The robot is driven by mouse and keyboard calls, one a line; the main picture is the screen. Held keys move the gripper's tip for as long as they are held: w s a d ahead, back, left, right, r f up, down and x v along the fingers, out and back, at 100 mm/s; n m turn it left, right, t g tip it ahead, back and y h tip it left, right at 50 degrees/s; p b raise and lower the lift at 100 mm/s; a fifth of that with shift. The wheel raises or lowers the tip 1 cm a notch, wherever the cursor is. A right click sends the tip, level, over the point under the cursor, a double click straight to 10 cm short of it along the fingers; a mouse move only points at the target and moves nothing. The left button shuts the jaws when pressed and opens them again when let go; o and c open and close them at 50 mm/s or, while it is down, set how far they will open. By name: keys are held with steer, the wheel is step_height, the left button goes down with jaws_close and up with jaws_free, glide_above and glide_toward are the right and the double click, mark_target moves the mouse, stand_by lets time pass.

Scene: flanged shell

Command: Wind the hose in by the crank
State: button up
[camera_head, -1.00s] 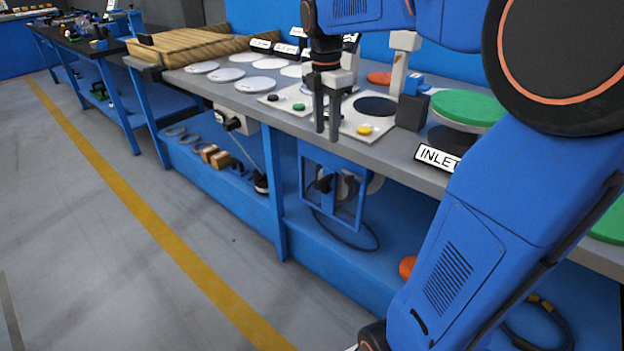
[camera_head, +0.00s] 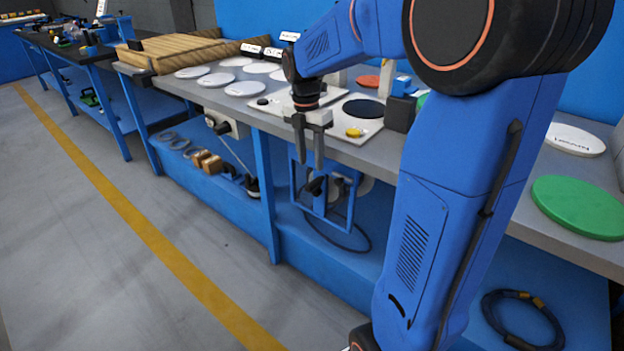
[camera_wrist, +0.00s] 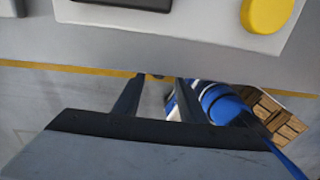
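The hose reel (camera_head: 343,190) sits in a blue frame (camera_head: 329,226) under the bench. Dark crank-like parts show at its front (camera_head: 316,187), but I cannot make out the handle clearly. A thin black hose (camera_head: 340,245) hangs from it in a loop on the lower shelf. My gripper (camera_head: 311,160) points down at the bench's front edge, above the reel in the picture. Its fingers are apart with nothing between them; the gap also shows in the wrist view (camera_wrist: 160,82). I cannot judge its distance from the reel.
The bench top (camera_head: 235,104) carries a pale panel (camera_head: 340,125) with a yellow button (camera_head: 353,132), several white discs and a green disc (camera_head: 580,207). A coiled dark hose (camera_head: 522,318) lies on the lower shelf at right. A blue leg (camera_head: 265,190) stands left of the reel. The floor in front is clear.

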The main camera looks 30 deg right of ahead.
mark_target(313, 182)
steer(key=f, duration=0.7)
steer(key=shift+s+d+f, duration=0.1)
steer(key=shift+s+f, duration=0.1)
steer(key=shift+s, duration=0.05)
steer(key=shift+s, duration=0.1)
jaws_close()
